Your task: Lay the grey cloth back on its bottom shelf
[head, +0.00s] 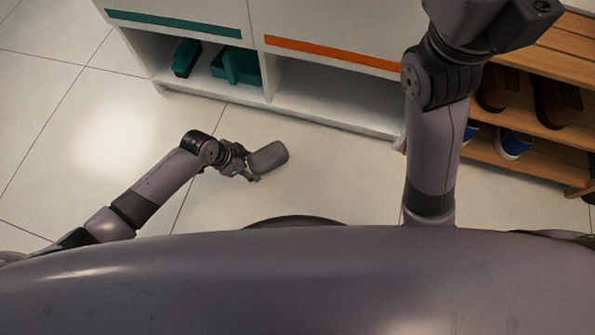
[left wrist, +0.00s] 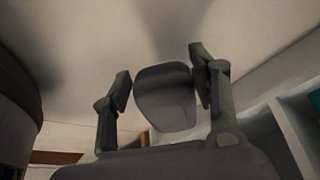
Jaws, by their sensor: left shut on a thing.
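The grey cloth (head: 270,156) is a small dark grey, rounded, folded-looking bundle. It is held above the floor in front of the white wardrobe unit. My left gripper (head: 248,171) is shut on its near end. In the left wrist view the cloth (left wrist: 165,98) sits between the two fingers of my left gripper (left wrist: 165,85). The bottom shelf under the orange stripe (head: 335,98) is open at the front, and the part I see is empty. My right arm rises at the right, and its gripper is not visible.
The bottom compartment under the green stripe (head: 173,23) holds a teal tray (head: 236,67) and a dark green-edged item (head: 186,57). A wooden rack (head: 491,155) with brown shoes (head: 557,101) and blue shoes (head: 513,142) stands at right. The tiled floor (head: 110,130) at left is clear.

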